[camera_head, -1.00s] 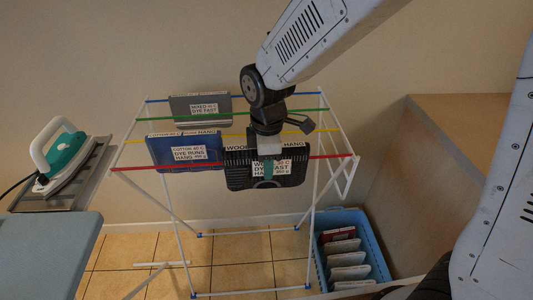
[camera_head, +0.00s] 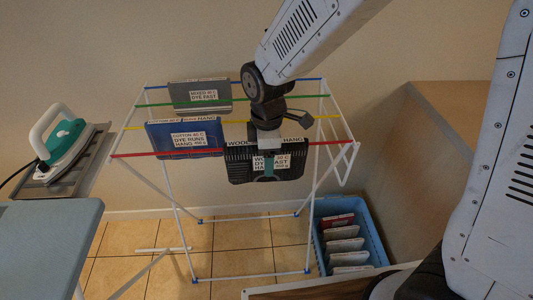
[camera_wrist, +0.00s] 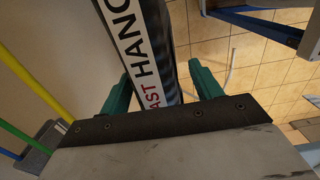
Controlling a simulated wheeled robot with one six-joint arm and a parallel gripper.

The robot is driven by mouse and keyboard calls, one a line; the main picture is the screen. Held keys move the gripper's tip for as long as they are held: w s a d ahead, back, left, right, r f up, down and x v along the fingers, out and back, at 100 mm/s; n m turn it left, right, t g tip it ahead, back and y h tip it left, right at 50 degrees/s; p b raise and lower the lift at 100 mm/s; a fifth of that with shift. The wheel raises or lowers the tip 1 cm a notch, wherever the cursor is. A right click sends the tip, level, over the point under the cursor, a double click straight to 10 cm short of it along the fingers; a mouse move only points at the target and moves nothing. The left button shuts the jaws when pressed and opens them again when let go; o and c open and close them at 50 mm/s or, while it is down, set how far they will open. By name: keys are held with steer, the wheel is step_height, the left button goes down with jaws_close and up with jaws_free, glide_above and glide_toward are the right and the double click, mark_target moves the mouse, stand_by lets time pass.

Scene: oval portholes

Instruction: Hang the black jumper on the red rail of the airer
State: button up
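The black jumper (camera_head: 238,166), with white labels, hangs over the red rail (camera_head: 190,154) at the front of the airer (camera_head: 166,180). Its lettered top edge lies along the rail, and its front panel hangs below. My gripper (camera_head: 267,160) is above and around the jumper, pointing down, and partly covers its labels. In the wrist view, my gripper's green fingers (camera_wrist: 163,88) stand on either side of the jumper (camera_wrist: 168,50). A gap shows at the right finger; the left one is very close, and contact is unclear.
A blue garment (camera_head: 185,140) and a grey garment (camera_head: 200,97) hang on rails behind, to the left. A blue basket (camera_head: 375,245) with several folded items stands at lower right. An iron (camera_head: 62,145) stands at left. A wooden cabinet (camera_head: 440,110) is at right.

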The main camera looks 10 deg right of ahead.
step_height(320, 180, up, 7)
steer(key=shift+r, duration=0.4)
steer(key=shift+d+r, duration=0.15)
steer(key=s+d+r+m, duration=0.4)
steer(key=d, duration=0.2)
steer(key=s+d+r+m, duration=0.4)
steer(key=d, duration=0.2)
steer(key=s+d+r+m+t, duration=0.1)
steer(key=s+d+r+m, duration=0.1)
steer(key=s+d+m, duration=0.6)
steer(key=shift+s+m, duration=0.8)
steer(key=shift+s, duration=0.95)
